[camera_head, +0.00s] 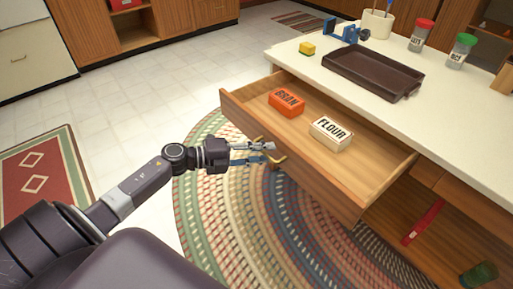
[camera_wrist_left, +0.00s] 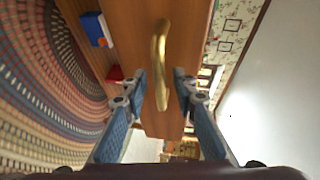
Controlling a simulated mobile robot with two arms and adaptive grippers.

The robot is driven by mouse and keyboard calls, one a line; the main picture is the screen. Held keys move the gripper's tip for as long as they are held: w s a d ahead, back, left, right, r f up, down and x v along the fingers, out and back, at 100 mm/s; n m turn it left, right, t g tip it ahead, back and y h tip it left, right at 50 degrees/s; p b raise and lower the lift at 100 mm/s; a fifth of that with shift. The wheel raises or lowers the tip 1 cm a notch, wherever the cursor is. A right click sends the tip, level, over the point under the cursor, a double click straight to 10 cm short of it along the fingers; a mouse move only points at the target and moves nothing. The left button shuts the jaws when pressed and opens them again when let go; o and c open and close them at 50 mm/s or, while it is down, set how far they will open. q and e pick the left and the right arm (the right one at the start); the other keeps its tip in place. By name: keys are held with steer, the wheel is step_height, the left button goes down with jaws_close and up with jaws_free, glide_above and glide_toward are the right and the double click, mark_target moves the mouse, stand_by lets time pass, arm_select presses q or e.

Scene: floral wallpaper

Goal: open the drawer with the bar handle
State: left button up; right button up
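The wooden drawer (camera_head: 345,172) under the white counter is pulled well out, its inside showing. Its brass bar handle (camera_head: 279,163) is on the front panel; in the left wrist view the handle (camera_wrist_left: 160,62) runs lengthwise up the picture. My left gripper (camera_head: 270,152) is at the handle. In the left wrist view its blue-grey fingers (camera_wrist_left: 158,78) are apart, one on each side of the handle's line, with gaps visible on both sides. My right gripper is not in view.
An orange box marked GRAN (camera_head: 286,102) and a white FLOUR box (camera_head: 330,133) lie in the drawer. The counter (camera_head: 440,118) holds a dark tray (camera_head: 373,72), a blue clamp (camera_head: 345,32) and shakers.

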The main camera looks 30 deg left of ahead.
arm_select(q)
steer(key=v, duration=1.2)
steer(key=shift+w+d+r, duration=0.1)
